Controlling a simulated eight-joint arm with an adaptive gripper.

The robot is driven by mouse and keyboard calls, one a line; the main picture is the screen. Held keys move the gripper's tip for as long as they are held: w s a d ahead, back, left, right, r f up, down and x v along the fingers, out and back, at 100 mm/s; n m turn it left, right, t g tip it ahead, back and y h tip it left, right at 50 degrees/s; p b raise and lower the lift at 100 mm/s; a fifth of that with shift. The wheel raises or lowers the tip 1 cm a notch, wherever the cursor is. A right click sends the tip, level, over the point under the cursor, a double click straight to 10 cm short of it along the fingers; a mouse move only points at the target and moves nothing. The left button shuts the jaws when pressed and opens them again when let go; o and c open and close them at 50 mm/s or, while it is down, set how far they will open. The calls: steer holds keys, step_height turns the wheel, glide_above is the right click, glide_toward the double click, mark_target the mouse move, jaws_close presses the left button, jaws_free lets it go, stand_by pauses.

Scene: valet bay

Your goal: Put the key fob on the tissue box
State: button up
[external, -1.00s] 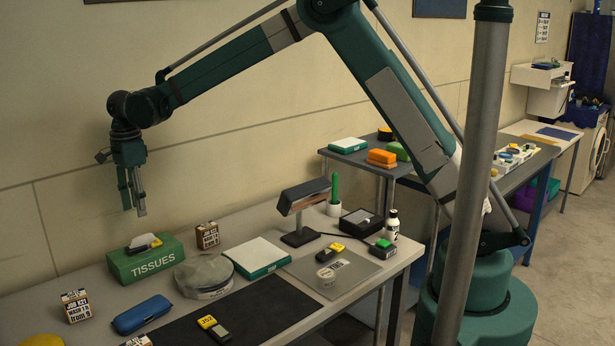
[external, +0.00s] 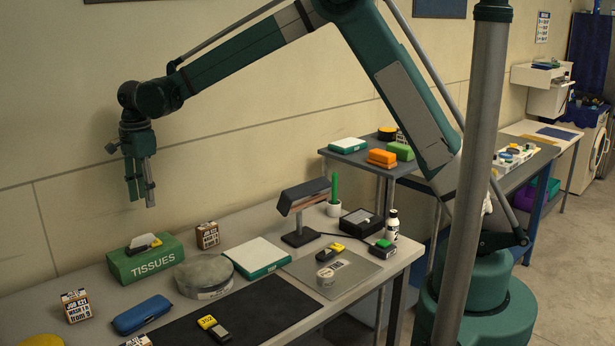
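The green tissue box (external: 152,266) stands on the bench at the left, marked TISSUES. Similar dark fobs with yellow tags lie on the black mat (external: 214,328) and on the grey tray (external: 329,253). My gripper (external: 143,203) hangs pointing down above the tissue box, well clear of it. Its fingers are apart with nothing seen between them.
A desk lamp (external: 303,204) and a white-topped green box (external: 256,257) stand to the right. The black mat (external: 265,305) has free room.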

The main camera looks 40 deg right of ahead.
steer(key=s+d+r+n+t, duration=0.1)
steer(key=s+d+r+n, duration=0.1)
steer(key=s+d+r, duration=0.45)
steer(key=s+d+r+n+t, duration=0.1)
steer(key=s+d+r+n, duration=0.25)
steer(key=d, duration=0.65)
steer(key=s+d+r+n+t, duration=0.1)
steer(key=s+d+r+n, duration=0.1)
steer(key=s+d+r, duration=0.55)
steer(key=s+d+f+n+t, duration=0.1)
steer(key=s+d+f+n, duration=0.1)
steer(key=s+d, duration=0.4)
steer(key=s+d+f+n+t, duration=0.1)
steer(key=s+d+f+n, duration=0.1)
steer(key=s+d+n, duration=0.2)
steer(key=s+d+f+n+t, duration=0.2)
steer(key=s+d+n, duration=0.1)
steer(key=s+d, duration=0.7)
steer(key=s, duration=0.3)
steer(key=shift+s+f, duration=0.25)
steer(key=shift+s, duration=0.15)
steer(key=shift+d+f+n, duration=0.1)
steer(key=shift+f+n, duration=0.05)
steer(key=shift+n, duration=0.1)
